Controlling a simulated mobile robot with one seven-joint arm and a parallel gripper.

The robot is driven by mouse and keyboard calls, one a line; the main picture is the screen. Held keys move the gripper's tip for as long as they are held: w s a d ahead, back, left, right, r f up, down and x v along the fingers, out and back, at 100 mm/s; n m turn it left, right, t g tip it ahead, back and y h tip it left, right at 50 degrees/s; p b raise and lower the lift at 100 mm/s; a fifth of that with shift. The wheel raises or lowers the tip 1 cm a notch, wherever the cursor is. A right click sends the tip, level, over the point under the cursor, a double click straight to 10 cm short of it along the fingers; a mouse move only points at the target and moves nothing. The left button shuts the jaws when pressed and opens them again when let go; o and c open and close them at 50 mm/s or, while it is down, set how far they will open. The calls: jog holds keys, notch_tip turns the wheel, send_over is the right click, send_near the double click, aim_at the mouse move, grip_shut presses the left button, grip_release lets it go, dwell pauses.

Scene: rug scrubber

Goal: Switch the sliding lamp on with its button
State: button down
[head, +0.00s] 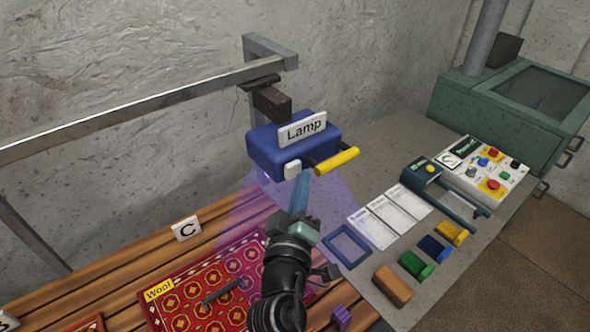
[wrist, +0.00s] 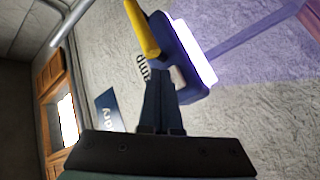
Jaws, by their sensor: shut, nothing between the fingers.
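The sliding lamp (head: 265,150) is a blue box labelled "Lamp", hanging from a grey rail. A yellow handle (head: 337,160) sticks out of its front, and a white button (head: 292,169) sits on the front to the handle's left. A purple light cone spreads below the lamp. In the wrist view the lamp's underside (wrist: 196,50) glows white-violet. My gripper (head: 302,176) is shut and empty, with its fingertips right by the button. In the wrist view my fingertips (wrist: 158,72) overlap the lamp's front; whether they touch the button I cannot tell.
The rail (head: 130,108) runs along the wall above a slatted wooden bench (head: 120,265) with a red patterned rug (head: 190,295). To the right, a grey table (head: 385,150) holds cards, coloured blocks and a control panel (head: 484,168). A green machine (head: 500,105) stands behind.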

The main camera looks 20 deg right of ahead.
jog(key=shift+s+d, duration=0.1)
jog(key=shift+s, duration=0.15)
jog(key=s, duration=0.2)
jog(key=s+d+p, duration=0.1)
jog(key=s+d, duration=0.1)
jog(key=s, duration=0.1)
jog(key=shift+s+p, duration=0.3)
jog(key=shift+p, duration=0.05)
dwell(0.5)
jog(key=w+a+r+m+t+b, duration=0.1)
jog(key=a+r+m+t+b, duration=0.15)
jog(key=r, duration=0.65)
jog(key=w+a+r+m+t+b, duration=0.1)
jog(key=a+r+m+t, duration=0.15)
jog(key=r, duration=0.75)
jog(key=s+a+r+t+y+b, duration=0.1)
jog(key=s+a+r+y, duration=0.3)
jog(key=r, duration=0.5)
jog(key=s+a+r+t+y+b, duration=0.2)
jog(key=s+a+r+t+y, duration=0.2)
jog(key=s+a+r, duration=0.3)
notch_tip(320, 180, up, 3)
jog(key=shift+t, duration=0.3)
